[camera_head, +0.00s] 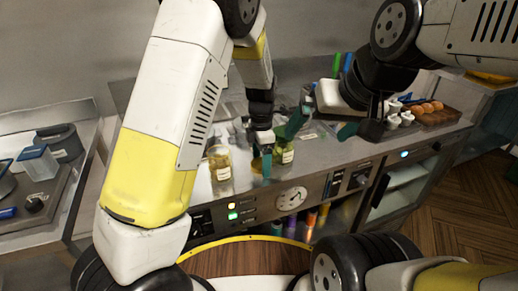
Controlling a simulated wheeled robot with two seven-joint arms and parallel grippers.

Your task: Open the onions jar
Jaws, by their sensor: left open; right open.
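Two glass jars with pale labels stand on the steel counter. One jar (220,168) is left of my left gripper, and the other jar (284,154) is just right of it. The labels are too small to read, so I cannot tell which holds onions. My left gripper (262,163) points down beside the right-hand jar, its teal fingers open and partly overlapping; I cannot tell whether they touch the jar. My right gripper (316,134) is open above and right of that jar, with one teal finger near the jar's top. The right-hand jar's top is partly hidden.
White small cups (400,115) and a wooden tray of brown round items (440,117) sit at the counter's right. A clear container with a blue lid (38,162) and a grey pot (60,141) stand at left. A dial (292,197) is on the counter front.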

